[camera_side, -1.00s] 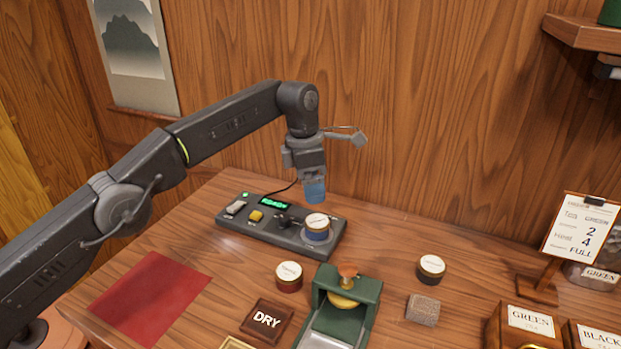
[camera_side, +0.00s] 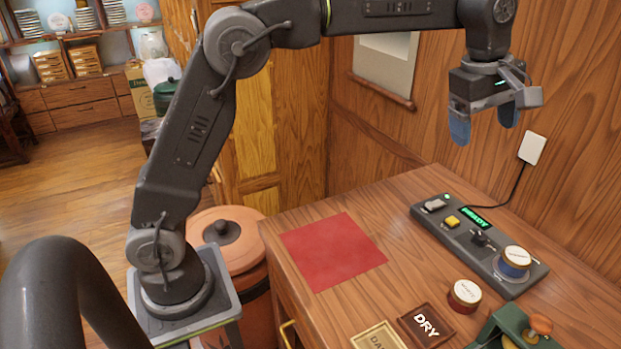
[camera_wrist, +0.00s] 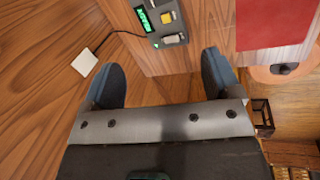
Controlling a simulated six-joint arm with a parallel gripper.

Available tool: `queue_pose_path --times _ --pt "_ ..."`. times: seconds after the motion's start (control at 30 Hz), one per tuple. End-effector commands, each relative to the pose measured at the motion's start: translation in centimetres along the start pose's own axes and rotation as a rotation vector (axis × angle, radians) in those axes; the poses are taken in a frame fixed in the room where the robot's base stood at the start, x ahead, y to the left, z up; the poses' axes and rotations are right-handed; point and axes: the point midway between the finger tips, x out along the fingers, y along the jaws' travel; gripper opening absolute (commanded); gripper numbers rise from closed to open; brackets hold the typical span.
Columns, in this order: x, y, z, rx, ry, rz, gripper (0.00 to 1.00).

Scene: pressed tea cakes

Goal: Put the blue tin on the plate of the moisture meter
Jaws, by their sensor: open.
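The blue tin (camera_side: 515,262) with a white lid stands upright on the round plate (camera_side: 507,276) at the right end of the dark moisture meter (camera_side: 440,222). The meter's green display is lit and reads READY. My gripper (camera_side: 484,132) is open and empty, raised well above the table and up and left of the tin. In the wrist view, my gripper's blue fingertips (camera_wrist: 164,85) are wide apart with nothing between them. That view shows the meter's display end (camera_wrist: 160,20), but not the tin.
A red tin (camera_side: 464,295), a DRY sign (camera_side: 427,325) and a green press (camera_side: 500,330) stand near the front right. A red cloth (camera_side: 333,250) lies flat at the left. A cable runs from the meter to a wall socket (camera_side: 532,148).

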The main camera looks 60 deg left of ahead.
Motion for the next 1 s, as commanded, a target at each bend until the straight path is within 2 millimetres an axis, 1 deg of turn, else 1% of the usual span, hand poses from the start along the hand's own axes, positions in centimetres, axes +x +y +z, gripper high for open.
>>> queue_pose_path --times 0.03,0.07,0.1,0.17,0.2,0.27,0.3,0.37,0.4,0.43,0.47,0.5,0.6,0.7,0.8,0.9,1.0 --pt "-1.7 -2.0 -0.7 0.085 0.009 0.021 0.83" --pt "-2.4 -3.1 -1.0 0.141 0.015 0.03 0.83" --pt "-3.2 -4.6 -1.4 0.215 0.024 0.043 0.83" --pt "-4.2 -7.0 -1.9 0.326 0.04 0.06 0.83" --pt "-4.8 -8.7 -2.2 0.4 0.051 0.071 0.83" --pt "-5.3 -11.4 -2.6 0.511 0.071 0.085 0.83" --pt "-5.5 -13.3 -2.8 0.587 0.086 0.092 0.83" --pt "-5.6 -16.1 -3.1 0.699 0.11 0.103 0.83" --pt "-5.4 -18.0 -3.3 0.773 0.127 0.107 0.83" --pt "-5.3 -19.5 -3.4 0.829 0.14 0.111 0.83" --pt "-5.0 -20.9 -3.4 0.884 0.154 0.113 0.83" --pt "-4.6 -22.7 -3.5 0.955 0.171 0.115 0.83" --pt "-3.2 -26.8 -3.5 1.116 0.213 0.115 0.83" --pt "-1.8 -29.7 -3.6 1.239 0.247 0.111 0.83" --pt "-0.7 -31.5 -3.5 1.32 0.268 0.105 0.83" --pt "-0.2 -32.3 -3.5 1.357 0.277 0.101 0.83" --pt "-0.1 -32.5 -3.5 1.367 0.278 0.099 0.83"
